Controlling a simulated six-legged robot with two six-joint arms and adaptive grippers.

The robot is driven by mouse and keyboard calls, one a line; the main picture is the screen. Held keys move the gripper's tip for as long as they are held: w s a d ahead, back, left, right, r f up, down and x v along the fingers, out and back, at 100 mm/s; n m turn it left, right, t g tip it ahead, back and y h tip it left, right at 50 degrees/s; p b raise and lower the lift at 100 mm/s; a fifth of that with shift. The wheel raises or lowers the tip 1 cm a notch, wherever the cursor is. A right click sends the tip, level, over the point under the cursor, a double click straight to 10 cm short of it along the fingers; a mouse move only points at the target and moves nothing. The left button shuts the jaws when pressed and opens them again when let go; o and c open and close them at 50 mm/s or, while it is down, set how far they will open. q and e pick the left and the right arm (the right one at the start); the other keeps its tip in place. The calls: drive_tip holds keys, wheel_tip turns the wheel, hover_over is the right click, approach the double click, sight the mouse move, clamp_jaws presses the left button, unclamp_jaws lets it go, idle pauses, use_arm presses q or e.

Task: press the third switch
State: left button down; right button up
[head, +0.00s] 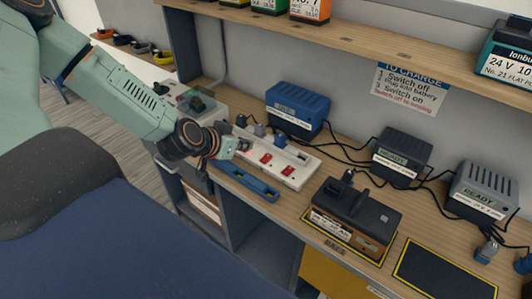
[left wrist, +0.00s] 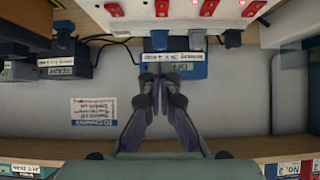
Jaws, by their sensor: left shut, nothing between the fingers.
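A white power strip (head: 298,157) lies along the bench with red switches; I clearly see a middle red switch (head: 265,158) and a right red switch (head: 288,170). More red shows beside my left gripper (head: 232,144), which partly hides the strip's left end. This gripper is shut and empty, its tips close to that end; I cannot tell whether they touch it. In the left wrist view the shut fingers (left wrist: 157,78) point towards the strip (left wrist: 185,22), whose red switches (left wrist: 208,8) show at the top edge. My right gripper is not in view.
Plugs stand in the strip's back side. A blue charger (head: 297,108) is behind it, and a blue bar (head: 246,183) lies in front. A black-topped battery (head: 352,215) sits to the right. Grey chargers (head: 402,155) and cables fill the back right. A shelf (head: 350,38) overhangs the bench.

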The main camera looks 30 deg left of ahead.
use_arm(q)
drive_tip(key=b, duration=0.7)
hover_over(263, 160)
drive_tip(key=f, duration=0.7)
drive_tip(key=shift+s+a, duration=0.1)
drive_tip(key=shift+s, duration=0.2)
wheel_tip(263, 160, down, 2)
drive_tip(key=shift+w+f, duration=0.1)
drive_tip(key=shift+w+d+f, duration=0.15)
drive_tip(key=shift+d+f, duration=0.15)
drive_tip(key=shift+f, duration=0.2)
drive_tip(key=shift+w+a+f, duration=0.1)
drive_tip(key=shift+a+f, duration=0.1)
drive_tip(key=shift+f, duration=0.1)
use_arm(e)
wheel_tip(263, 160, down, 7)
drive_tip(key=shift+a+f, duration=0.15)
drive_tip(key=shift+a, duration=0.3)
use_arm(q)
drive_tip(key=shift+r, duration=0.1)
